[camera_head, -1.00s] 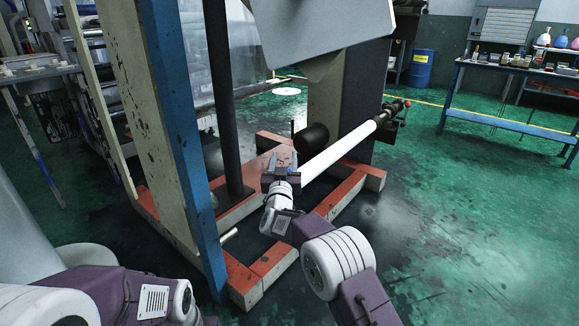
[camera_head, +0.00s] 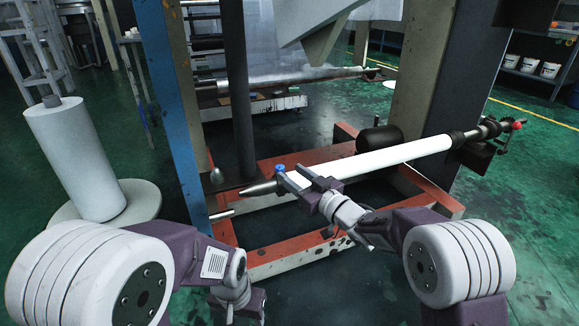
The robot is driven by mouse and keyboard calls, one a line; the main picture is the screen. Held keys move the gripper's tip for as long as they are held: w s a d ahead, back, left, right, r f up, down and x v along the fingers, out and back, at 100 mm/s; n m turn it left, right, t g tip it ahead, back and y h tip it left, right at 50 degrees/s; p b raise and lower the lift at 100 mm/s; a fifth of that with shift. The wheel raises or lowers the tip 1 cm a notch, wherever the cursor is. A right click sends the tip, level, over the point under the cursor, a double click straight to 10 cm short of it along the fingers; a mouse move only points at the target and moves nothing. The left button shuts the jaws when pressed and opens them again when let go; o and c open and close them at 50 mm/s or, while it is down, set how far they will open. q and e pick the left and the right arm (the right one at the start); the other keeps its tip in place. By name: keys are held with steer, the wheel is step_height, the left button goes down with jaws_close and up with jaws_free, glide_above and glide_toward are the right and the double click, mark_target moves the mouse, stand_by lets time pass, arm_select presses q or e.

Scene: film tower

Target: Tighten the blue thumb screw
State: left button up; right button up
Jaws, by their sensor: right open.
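A white roll (camera_head: 395,155) covers much of the shaft, which slants up to the right. My right gripper (camera_head: 287,179) is open, with its fingers at the shaft's left end, close beside the screw. Whether the fingers touch the screw or shaft cannot be told. My left arm comes in at the lower left; its gripper fingers do not show.
A blue post (camera_head: 178,120) and a dark column (camera_head: 238,90) stand left of the shaft. A red-orange base frame (camera_head: 290,262) lies below it. A white roll stands upright on a round base (camera_head: 140,203) at the left. Green floor is open at the right.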

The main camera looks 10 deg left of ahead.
mark_target(280, 166)
steer(key=shift+s+d+f+g, duration=0.1)
steer(key=shift+s+f+g, duration=0.2)
steer(key=shift+f, duration=0.1)
steer(key=p+x, duration=0.3)
steer(key=p, duration=0.1)
steer(key=r+p+x, duration=0.1)
steer(key=p+x, duration=0.2)
steer(key=p, duration=0.1)
steer(key=shift+w+r, duration=0.1)
steer(key=shift+w+a+f, duration=0.3)
steer(key=shift+a, duration=0.15)
steer(key=shift+w+a+f, duration=0.3)
steer(key=shift+a, duration=0.2)
steer(key=shift+w+a, duration=0.3)
steer(key=shift+a, duration=0.05)
arm_select(q)
step_height(280, 166, up, 7)
steer(key=shift+d, duration=0.3)
arm_select(e)
steer(key=shift+r, duration=0.1)
jaws_close()
